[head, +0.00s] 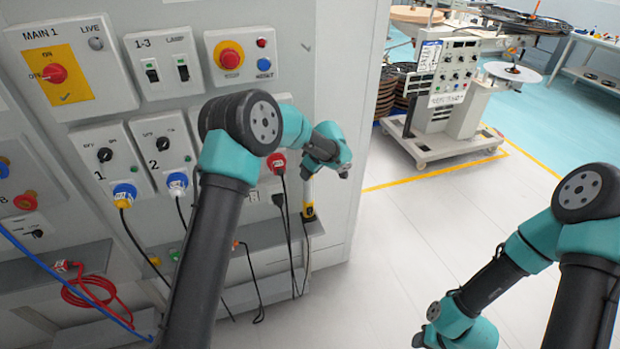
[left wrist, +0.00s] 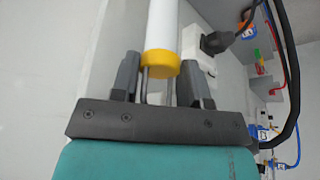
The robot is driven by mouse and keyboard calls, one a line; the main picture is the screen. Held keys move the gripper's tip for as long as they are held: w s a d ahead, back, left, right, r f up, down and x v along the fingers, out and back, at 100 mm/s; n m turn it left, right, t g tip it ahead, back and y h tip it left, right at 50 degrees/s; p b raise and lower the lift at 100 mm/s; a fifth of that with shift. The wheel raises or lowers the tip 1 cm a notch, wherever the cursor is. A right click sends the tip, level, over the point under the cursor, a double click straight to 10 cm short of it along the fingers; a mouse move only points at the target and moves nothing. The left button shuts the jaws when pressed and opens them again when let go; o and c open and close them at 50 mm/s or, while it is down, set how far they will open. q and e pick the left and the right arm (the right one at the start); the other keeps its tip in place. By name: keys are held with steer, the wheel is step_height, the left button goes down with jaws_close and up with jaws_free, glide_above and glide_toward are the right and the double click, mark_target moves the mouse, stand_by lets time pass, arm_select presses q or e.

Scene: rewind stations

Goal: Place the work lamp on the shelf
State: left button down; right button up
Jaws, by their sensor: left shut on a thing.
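The work lamp (left wrist: 162,28) is a white tube with a yellow end cap and thin metal wire at that end. My left gripper (left wrist: 160,82) is shut on that wire end, one dark finger at each side. In the head view the lamp (head: 307,190) hangs below my left wrist, nearly upright, its yellow and black lower end just above or at the right end of the grey shelf (head: 285,238). I cannot tell whether it touches. My left fingers are mostly hidden behind the wrist there. My right gripper (head: 420,339) is low at the bottom; its jaws are unclear.
Black cables (head: 287,225) hang from the panel past the shelf. Plugs and switches cover the panel (head: 300,60). A wheeled machine (head: 445,95) stands at the back; the white floor (head: 400,270) between is clear.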

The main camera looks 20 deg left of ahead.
arm_select(q)
steer(key=shift+f, duration=1.4)
steer(key=c, duration=0.6)
jaws_free()
steer(key=shift+f, duration=0.15)
steer(key=v, duration=1.2)
